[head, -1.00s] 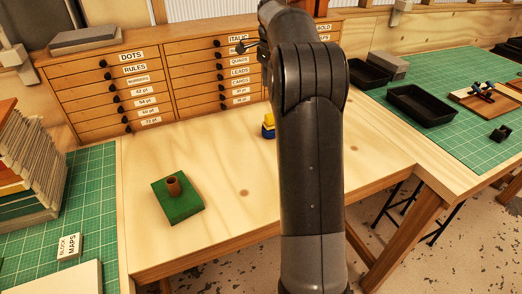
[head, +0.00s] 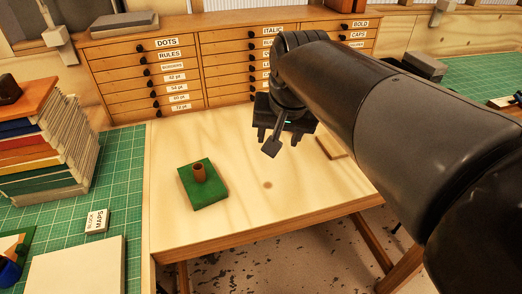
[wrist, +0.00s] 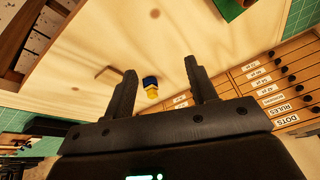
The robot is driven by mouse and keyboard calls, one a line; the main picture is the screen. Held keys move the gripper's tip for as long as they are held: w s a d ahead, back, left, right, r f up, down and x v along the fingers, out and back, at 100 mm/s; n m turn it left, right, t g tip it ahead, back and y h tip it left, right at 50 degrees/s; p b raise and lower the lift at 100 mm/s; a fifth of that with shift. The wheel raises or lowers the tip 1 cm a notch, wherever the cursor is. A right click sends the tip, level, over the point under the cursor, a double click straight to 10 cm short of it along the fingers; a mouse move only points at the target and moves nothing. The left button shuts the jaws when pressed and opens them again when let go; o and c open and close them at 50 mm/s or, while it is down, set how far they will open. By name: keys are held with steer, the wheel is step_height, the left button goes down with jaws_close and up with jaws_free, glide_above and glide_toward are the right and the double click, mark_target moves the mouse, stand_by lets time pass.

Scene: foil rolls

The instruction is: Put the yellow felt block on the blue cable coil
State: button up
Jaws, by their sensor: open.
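My gripper (head: 272,140) is open above the back part of the pale wooden table, in front of the drawers. In the wrist view my gripper's two fingers (wrist: 160,68) are wide apart with nothing held. Between and beyond them are the blue cable coil (wrist: 150,80) and the yellow felt block (wrist: 152,92), touching in the picture. The yellow seems to be on the blue, but the view is too small to be sure. My arm and gripper hide both from the head view now.
A green block (head: 207,196) with a brown cylinder (head: 199,173) on it stands left on the table. A thin wooden square (head: 331,147) lies right of my gripper. Drawers (head: 178,75) line the back; stacked boards (head: 45,150) stand left. The table's front is clear.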

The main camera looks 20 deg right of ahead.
steer(key=s+a+f+n+t, duration=0.1)
steer(key=s+f+n, duration=0.3)
steer(key=s, duration=0.4)
steer(key=shift+s+a+f, duration=0.25)
steer(key=shift+a+f, duration=0.5)
steer(key=shift+f, duration=0.15)
